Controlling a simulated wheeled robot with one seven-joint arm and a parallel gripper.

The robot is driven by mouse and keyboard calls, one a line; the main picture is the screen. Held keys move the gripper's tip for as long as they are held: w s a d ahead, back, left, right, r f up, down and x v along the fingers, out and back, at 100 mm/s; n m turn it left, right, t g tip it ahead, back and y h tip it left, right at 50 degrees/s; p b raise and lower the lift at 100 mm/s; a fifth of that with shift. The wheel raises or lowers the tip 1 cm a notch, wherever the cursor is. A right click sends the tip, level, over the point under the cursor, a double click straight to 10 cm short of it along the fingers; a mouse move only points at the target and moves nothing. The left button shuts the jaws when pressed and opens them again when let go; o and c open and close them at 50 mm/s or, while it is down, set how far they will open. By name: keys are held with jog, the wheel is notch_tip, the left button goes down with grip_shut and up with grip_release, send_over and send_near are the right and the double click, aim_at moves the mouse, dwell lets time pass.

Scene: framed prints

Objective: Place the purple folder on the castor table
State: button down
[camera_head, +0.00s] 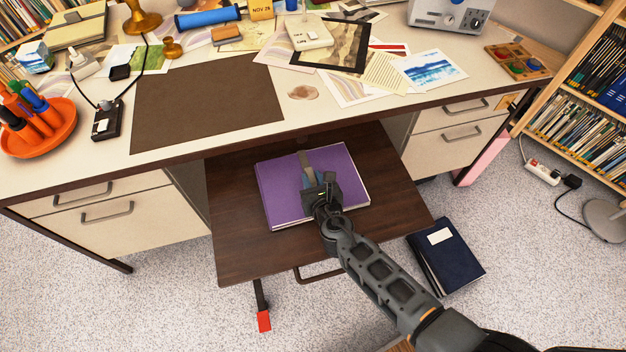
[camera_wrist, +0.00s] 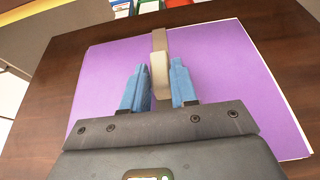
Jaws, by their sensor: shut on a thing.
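The purple folder (camera_head: 273,190) lies flat over the dark brown castor table (camera_head: 240,245), near the middle of its top. It also shows in the wrist view (camera_wrist: 225,65), with pale page edges along its side. A beige strap (camera_wrist: 160,50) stands up from the folder. My gripper (camera_head: 318,184) is over the folder, and its blue fingers (camera_wrist: 158,90) are shut on the strap. The folder looks level and close against the tabletop; I cannot tell whether a small gap is left under it. My gripper hides part of the cover.
The castor table stands partly under a cream desk (camera_head: 330,115) crowded with papers. A dark blue binder (camera_head: 447,255) is on the carpet at the table's right. A bookshelf (camera_head: 585,100) and a power strip (camera_head: 542,172) are at the far right. Bare tabletop surrounds the folder.

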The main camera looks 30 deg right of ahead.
jog(key=c, duration=0.9)
grip_release()
jog(key=p+v, duration=0.3)
jog(key=v, duration=0.9)
jog(key=shift+r, duration=0.1)
jog(key=shift+s, duration=0.15)
jog(key=s+r+m+g+y, duration=0.1)
jog(key=s+r+m, duration=0.2)
jog(key=s+m, duration=0.5)
jog(key=s+r+m+y, duration=0.25)
jog(key=s+m, duration=0.35)
jog(key=s, duration=0.4)
jog(key=s+r+m, duration=0.4)
jog(key=r+m, duration=0.2)
jog(key=r, duration=0.2)
jog(key=s+d+r+m+t, duration=0.1)
jog(key=s+r+m, duration=0.3)
jog(key=r+m, duration=0.3)
jog(key=s+d+r+m+t+h, duration=0.1)
jog(key=s+r+m, duration=0.3)
jog(key=r, duration=0.5)
jog(key=shift+d+r+m, duration=0.1)
jog(key=shift+d+m, duration=0.15)
jog(key=shift+m, duration=1.15)
